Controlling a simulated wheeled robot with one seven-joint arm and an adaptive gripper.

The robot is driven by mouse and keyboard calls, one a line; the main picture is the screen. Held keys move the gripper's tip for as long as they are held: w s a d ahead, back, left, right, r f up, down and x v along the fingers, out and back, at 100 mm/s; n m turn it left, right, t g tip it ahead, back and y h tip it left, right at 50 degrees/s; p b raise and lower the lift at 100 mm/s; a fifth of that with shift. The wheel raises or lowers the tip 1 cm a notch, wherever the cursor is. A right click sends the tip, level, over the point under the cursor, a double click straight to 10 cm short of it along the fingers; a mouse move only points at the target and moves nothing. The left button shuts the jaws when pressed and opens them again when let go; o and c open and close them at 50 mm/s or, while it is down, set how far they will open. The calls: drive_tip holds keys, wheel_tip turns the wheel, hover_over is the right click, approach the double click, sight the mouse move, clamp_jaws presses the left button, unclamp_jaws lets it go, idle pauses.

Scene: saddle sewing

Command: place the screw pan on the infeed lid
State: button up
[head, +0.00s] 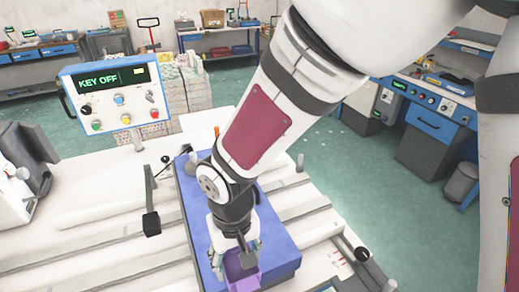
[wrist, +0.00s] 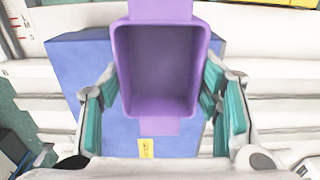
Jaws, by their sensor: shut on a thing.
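The screw pan is a purple open-topped box (head: 240,270) with a tab at each end; it also shows in the wrist view (wrist: 160,68), where its inside looks empty. My gripper (head: 236,252) is shut on it, with a teal fingertip pad on each side in the wrist view (wrist: 160,95). The infeed lid seems to be the blue flat-topped cover (head: 276,240), which also shows in the wrist view (wrist: 75,75). The pan is over the lid's near part. I cannot tell whether it touches the lid.
A control panel (head: 114,96) reading KEY OFF stands at the left behind the machine bed. A black-knobbed lever (head: 151,222) stands left of the lid. White machine rails (head: 110,270) run beside the lid. A blue-and-white console (head: 425,105) stands at the right beyond open green floor.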

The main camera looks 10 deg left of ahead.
drive_tip(key=w, duration=0.1)
drive_tip(key=w+a, duration=0.1)
drive_tip(key=w, duration=0.1)
drive_tip(key=w+a, duration=0.1)
drive_tip(key=w, duration=0.1)
drive_tip(key=shift+w+a+f, duration=0.1)
drive_tip(key=shift+a+f, duration=0.05)
drive_tip(key=shift+f, duration=0.1)
drive_tip(key=shift+w+a+f+p, duration=0.2)
drive_tip(key=shift+w+f+p, duration=0.1)
drive_tip(key=shift+w, duration=0.2)
drive_tip(key=shift+f+p, duration=0.35)
drive_tip(key=shift+f, duration=1.2)
drive_tip(key=shift+f, duration=0.15)
drive_tip(key=o, duration=1.2)
wheel_tip(320, 180, up, 12)
drive_tip(key=shift+r+b, duration=0.2)
drive_tip(key=shift+b, duration=0.7)
